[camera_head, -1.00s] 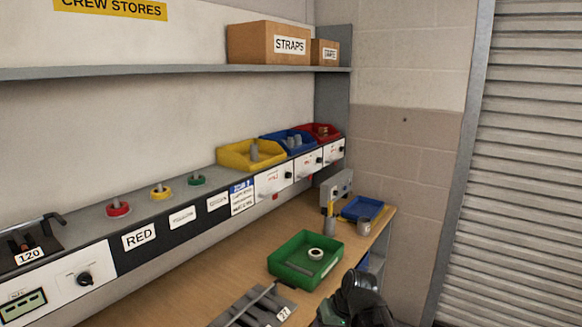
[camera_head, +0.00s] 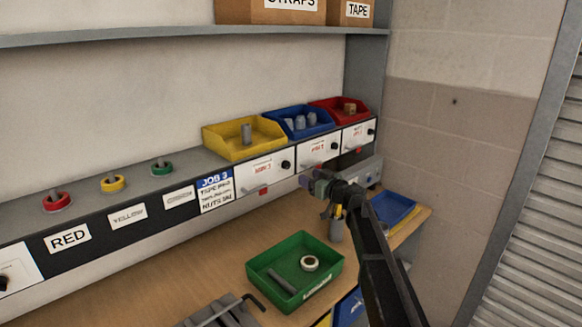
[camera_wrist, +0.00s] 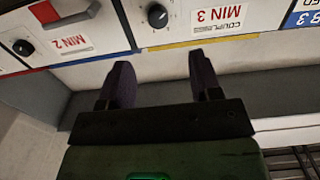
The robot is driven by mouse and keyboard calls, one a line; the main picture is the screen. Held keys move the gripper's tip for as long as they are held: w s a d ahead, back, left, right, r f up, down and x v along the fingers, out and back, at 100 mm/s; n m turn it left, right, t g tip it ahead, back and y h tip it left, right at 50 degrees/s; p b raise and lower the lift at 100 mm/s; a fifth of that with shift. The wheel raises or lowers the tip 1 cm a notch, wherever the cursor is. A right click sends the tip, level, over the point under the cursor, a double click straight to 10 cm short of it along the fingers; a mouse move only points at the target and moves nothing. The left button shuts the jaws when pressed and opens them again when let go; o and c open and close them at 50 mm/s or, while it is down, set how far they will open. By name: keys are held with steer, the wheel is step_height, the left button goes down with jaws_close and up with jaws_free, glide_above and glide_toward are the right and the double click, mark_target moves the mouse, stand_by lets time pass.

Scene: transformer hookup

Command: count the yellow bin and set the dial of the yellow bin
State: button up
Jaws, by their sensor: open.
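The yellow bin (camera_head: 240,146) stands on the shelf ledge at the left of three bins. One grey upright cylinder (camera_head: 246,134) shows in it; its near wall may hide more of its floor. Below it is a white panel reading MIN 3 (camera_head: 259,171) with a black dial (camera_head: 286,165) at its right. In the wrist view, upside down, that dial (camera_wrist: 157,16) sits beyond my fingertips, beside the MIN 3 label (camera_wrist: 220,17). My gripper (camera_wrist: 160,82) is open and empty, its fingers apart and touching nothing visible. In the head view my gripper (camera_head: 315,186) is below and right of the dial.
A blue bin (camera_head: 299,121) with several grey pieces and a red bin (camera_head: 341,108) stand to the right, with their own dials below. A green tray (camera_head: 296,272) holding a white ring and a grey rod sits on the bench. A card reads JOB 3 (camera_head: 215,190).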

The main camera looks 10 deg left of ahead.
mark_target(288, 167)
steer(key=x, duration=1)
steer(key=shift+w+a+f, duration=0.1)
steer(key=shift+w+a, duration=0.1)
steer(key=shift+w, duration=0.2)
steer(key=c, duration=0.9)
steer(key=shift+c, duration=0.2)
